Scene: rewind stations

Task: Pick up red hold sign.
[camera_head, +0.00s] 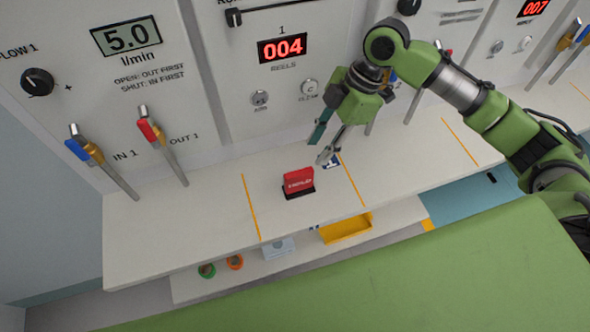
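The red hold sign (299,181) stands on a small black base on the white shelf, between two yellow lines. Its lettering is too small to read. My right gripper (318,152) comes in from the upper right and points down and to the left. Its two fingers are apart with nothing between them. The fingertips are just above and to the right of the sign in the picture, apart from it. My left gripper is not in view.
Behind the shelf (150,232) stands a white panel with blue and red valve levers (149,131). A yellow tray (346,229) sits below. The shelf left of the sign is clear.

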